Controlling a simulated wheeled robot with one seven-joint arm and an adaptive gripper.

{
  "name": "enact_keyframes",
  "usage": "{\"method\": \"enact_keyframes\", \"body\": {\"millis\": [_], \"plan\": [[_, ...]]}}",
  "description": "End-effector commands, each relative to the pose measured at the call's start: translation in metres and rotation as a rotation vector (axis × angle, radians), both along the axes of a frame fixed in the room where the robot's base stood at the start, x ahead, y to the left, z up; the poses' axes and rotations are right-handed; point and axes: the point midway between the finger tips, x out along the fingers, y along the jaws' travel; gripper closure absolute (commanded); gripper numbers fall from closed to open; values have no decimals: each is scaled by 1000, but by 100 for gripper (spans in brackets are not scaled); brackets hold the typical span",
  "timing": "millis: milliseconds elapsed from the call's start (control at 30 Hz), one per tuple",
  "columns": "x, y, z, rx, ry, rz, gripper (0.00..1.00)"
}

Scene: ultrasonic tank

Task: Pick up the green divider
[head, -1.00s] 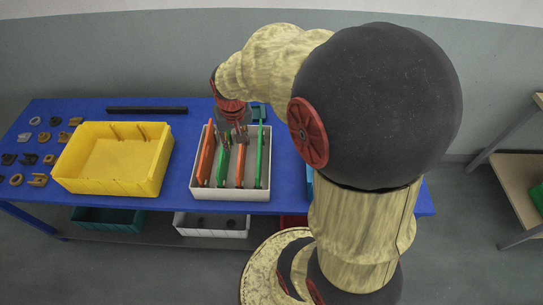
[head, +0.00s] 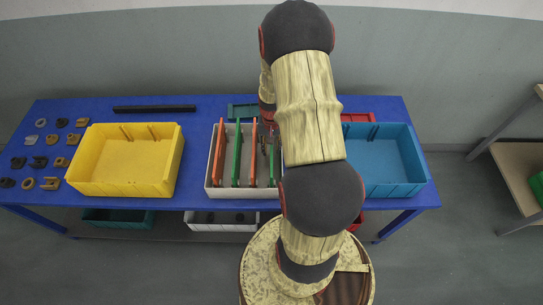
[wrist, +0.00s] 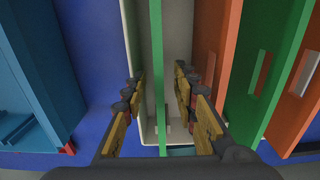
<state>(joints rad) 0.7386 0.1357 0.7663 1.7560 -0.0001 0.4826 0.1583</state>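A pale box (head: 243,193) on the table holds upright orange and green dividers side by side. One green divider (head: 236,158) stands between two orange ones. Another green divider (head: 271,170) stands at the box's right side, partly hidden by my arm. In the wrist view this end green divider (wrist: 157,60) runs edge-on between the fingers of my gripper (wrist: 160,112). The gripper is open, with a visible gap on each side of the divider. The other green divider (wrist: 262,85) is off to the right in that view. In the head view my gripper is mostly hidden by my arm.
An orange divider (wrist: 212,45) stands close beside my right-hand finger in the wrist view. A yellow bin (head: 125,190) stands left of the box, a blue bin (head: 385,188) right. A black bar (head: 155,109) lies at the back. Small parts lie at far left.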

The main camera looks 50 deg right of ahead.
Motion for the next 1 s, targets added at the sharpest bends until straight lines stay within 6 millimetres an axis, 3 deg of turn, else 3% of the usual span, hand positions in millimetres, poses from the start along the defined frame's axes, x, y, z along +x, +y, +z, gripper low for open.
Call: {"method": "enact_keyframes", "body": {"millis": [100, 300, 500, 1000], "plan": [[0, 0, -21, 3, 3, 0, 71], [1, -1, -41, 1, 1, 0, 71], [1, -1, -40, 0, 0, 1, 71], [1, -1, -40, 1, 1, 1, 100]]}}
